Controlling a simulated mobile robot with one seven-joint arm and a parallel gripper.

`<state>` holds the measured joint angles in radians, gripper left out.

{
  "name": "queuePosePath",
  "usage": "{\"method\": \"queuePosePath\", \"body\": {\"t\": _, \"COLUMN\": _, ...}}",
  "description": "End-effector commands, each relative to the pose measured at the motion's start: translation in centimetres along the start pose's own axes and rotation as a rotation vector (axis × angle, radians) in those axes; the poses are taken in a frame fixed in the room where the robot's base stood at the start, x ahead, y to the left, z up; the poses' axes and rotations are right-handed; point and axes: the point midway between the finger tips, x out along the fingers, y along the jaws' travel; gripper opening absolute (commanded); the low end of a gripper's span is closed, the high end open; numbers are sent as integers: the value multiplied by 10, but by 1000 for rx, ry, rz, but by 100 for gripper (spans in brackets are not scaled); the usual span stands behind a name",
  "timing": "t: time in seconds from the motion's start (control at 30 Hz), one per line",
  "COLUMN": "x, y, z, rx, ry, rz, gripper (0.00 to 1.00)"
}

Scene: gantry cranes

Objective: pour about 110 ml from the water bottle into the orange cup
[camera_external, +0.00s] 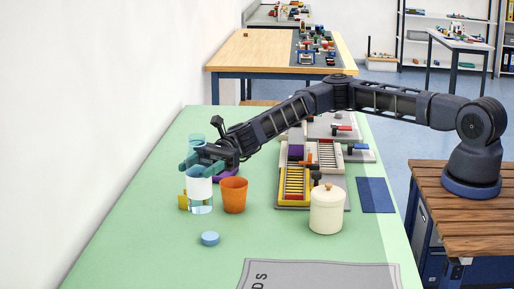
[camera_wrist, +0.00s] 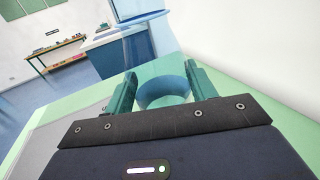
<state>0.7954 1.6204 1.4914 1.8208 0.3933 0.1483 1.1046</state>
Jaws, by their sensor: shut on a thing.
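The clear water bottle (camera_external: 200,207) has a white band around its middle and bluish water near its base. It looks upright, just left of the orange cup. My gripper (camera_external: 201,164) is shut on the bottle's upper part, and the bottle's top shows above the fingers. I cannot tell whether its base touches the table. The orange cup (camera_external: 234,196) stands upright and open, apart from the bottle; its inside is too small to judge. In the wrist view, my teal fingers (camera_wrist: 163,88) flank the see-through bottle (camera_wrist: 138,45). I cannot make out the orange cup there.
A blue disc (camera_external: 210,239) lies in front on the green table (camera_external: 160,262). A cream lidded jar (camera_external: 326,211) stands right of the cup. A white wall borders the left.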

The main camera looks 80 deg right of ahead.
Motion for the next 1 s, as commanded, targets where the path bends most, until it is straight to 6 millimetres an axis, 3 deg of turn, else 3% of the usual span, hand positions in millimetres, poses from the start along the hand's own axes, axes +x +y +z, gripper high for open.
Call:
{"method": "queuePosePath", "body": {"t": 0.53, "x": -54, "y": 11, "z": 7, "rx": -2, "ry": 4, "rz": 224, "gripper": 27}}
{"method": "queuePosePath", "body": {"t": 1.0, "x": -107, "y": 22, "z": 26, "rx": -2, "ry": 5, "rz": 416, "gripper": 27}}
